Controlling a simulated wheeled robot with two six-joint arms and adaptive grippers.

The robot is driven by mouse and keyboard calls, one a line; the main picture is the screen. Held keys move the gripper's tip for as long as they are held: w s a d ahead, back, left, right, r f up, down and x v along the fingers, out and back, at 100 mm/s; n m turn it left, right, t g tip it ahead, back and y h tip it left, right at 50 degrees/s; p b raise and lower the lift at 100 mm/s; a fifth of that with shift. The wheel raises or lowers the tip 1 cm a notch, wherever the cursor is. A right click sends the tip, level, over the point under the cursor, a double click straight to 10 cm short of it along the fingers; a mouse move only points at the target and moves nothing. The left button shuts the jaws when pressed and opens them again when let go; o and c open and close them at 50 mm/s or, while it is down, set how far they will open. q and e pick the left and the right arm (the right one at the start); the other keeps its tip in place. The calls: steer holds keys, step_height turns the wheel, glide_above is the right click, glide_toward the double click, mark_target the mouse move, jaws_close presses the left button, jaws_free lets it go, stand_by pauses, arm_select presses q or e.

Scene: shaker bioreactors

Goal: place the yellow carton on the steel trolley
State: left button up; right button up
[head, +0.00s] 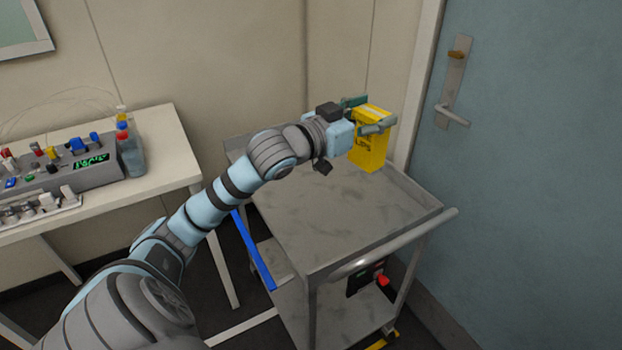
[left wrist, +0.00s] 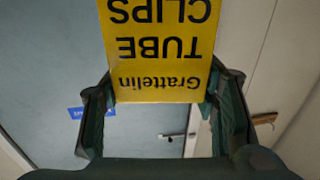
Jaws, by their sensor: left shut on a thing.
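The yellow carton (head: 369,150) is upright at the far right part of the steel trolley (head: 325,216). My left gripper (head: 366,116) is shut on the carton near its top, with a finger on each side. In the left wrist view the carton (left wrist: 160,60) fills the upper middle, with the black print "Grattelin TUBE CLIPS" upside down. The fingers of my left gripper (left wrist: 160,105) press on its two sides. The carton's bottom is at or just above the trolley top; I cannot tell whether it touches. My right gripper is not in view.
The trolley top is otherwise bare, with a handle rail (head: 390,245) at its near right edge. A blue-grey door (head: 540,170) with a lever handle (head: 452,115) stands at the right. A white table (head: 155,150) with instruments and a bottle (head: 130,155) is at the left.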

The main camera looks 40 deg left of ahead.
arm_select(q)
steer(key=w+a+f+n+y, duration=0.2)
steer(key=a+n+y, duration=0.15)
steer(key=a, duration=0.55)
step_height(320, 180, down, 20)
steer(key=b, duration=0.6)
steer(key=shift+d+m+y, duration=0.15)
steer(key=shift+m+y, duration=0.3)
steer(key=shift+w+f, duration=0.1)
steer(key=shift+w, duration=0.05)
steer(key=o, duration=1.6)
